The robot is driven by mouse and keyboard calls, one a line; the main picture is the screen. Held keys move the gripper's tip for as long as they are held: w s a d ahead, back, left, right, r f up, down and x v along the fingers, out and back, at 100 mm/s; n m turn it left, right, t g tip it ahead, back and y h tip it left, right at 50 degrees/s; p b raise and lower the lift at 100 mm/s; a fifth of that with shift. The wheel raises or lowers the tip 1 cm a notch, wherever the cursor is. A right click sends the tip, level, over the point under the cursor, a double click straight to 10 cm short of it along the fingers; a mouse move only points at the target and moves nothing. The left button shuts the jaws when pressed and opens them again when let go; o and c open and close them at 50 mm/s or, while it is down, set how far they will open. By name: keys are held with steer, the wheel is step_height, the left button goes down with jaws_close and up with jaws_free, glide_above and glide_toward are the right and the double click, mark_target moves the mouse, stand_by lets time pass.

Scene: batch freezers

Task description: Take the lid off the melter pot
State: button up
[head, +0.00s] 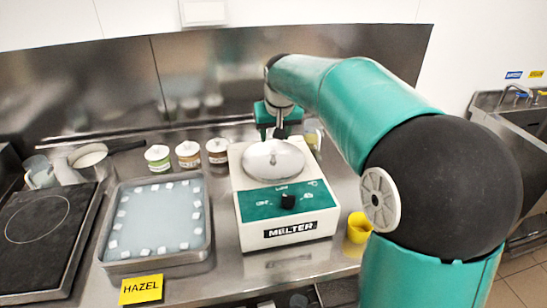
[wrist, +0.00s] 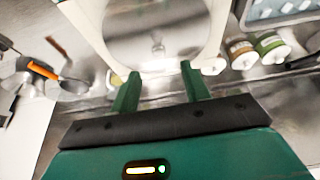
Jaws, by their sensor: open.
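The melter (head: 286,200) is a white box with a green front panel, a black knob and a MELTER label, standing on the steel counter. A shiny, round domed lid (head: 273,161) covers its pot; the pot itself is hidden.
Several small jars (head: 188,153) stand left of the melter. A tray of white cubes (head: 208,235) and a hotplate (head: 40,225) lie farther left. A yellow cup (head: 359,228) stands right of the melter. A yellow HAZEL sign (head: 141,289) is at the front.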

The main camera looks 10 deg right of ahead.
mark_target(273, 150)
steer(key=x, duration=0.7)
steer(key=shift+w+d+f, duration=0.1)
steer(key=shift+f, duration=0.2)
steer(key=shift+r, duration=0.1)
jaws_close()
steer(key=shift+r, duration=0.55)
step_height(273, 150, up, 2)
steer(key=shift+r, duration=0.15)
steer(key=s+a+r, duration=0.3)
steer(key=s+r, duration=0.6)
steer(key=s, duration=0.4)
steer(key=shift+s+a+r, duration=0.25)
steer(key=shift+s+a, duration=0.05)
steer(key=shift+s, duration=0.05)
